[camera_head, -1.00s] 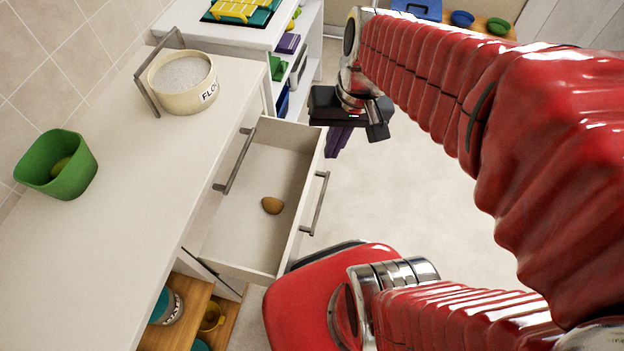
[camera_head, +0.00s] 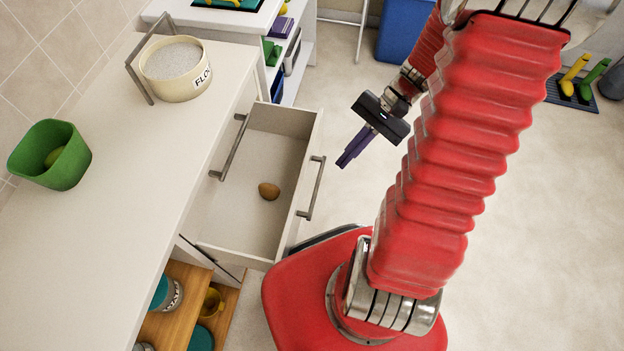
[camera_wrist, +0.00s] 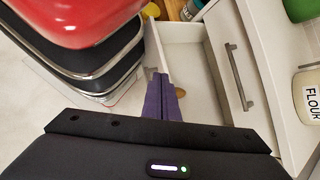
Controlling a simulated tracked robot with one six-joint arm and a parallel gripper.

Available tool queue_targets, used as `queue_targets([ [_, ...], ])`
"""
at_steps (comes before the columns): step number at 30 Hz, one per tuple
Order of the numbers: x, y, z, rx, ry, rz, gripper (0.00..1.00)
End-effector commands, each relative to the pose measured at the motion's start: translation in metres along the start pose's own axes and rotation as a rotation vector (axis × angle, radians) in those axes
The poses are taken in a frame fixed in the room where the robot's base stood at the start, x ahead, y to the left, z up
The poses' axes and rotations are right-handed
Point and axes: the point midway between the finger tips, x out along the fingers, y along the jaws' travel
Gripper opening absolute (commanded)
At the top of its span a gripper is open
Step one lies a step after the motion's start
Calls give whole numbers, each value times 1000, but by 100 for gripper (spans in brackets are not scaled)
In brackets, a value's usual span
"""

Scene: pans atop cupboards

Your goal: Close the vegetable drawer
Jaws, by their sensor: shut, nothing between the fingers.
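The vegetable drawer (camera_head: 238,212) is pulled out from the white counter, with one brown potato-like item (camera_head: 269,191) lying inside. Its front panel bears a grey bar handle (camera_head: 317,188) on the outer side. My gripper (camera_head: 348,160) is shut and empty, with purple fingers, to the right of the drawer front and apart from it in the head view. In the wrist view my fingers (camera_wrist: 162,100) point toward the open drawer (camera_wrist: 184,52) and overlap its front panel in the picture. The brown item shows partly behind the fingertips.
The white countertop (camera_head: 120,170) holds a flour tub (camera_head: 172,85) and a green bowl (camera_head: 50,165). Another grey handle (camera_head: 232,148) is on the cabinet front above the drawer. Open lower shelves (camera_head: 180,310) hold jars and a mug.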

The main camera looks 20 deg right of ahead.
Motion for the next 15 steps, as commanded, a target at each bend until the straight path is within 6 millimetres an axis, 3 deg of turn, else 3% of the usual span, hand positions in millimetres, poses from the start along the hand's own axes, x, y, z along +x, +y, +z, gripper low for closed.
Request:
queue_targets([
  [15, 37, 43, -53, 318, -257, -309, 0],
])
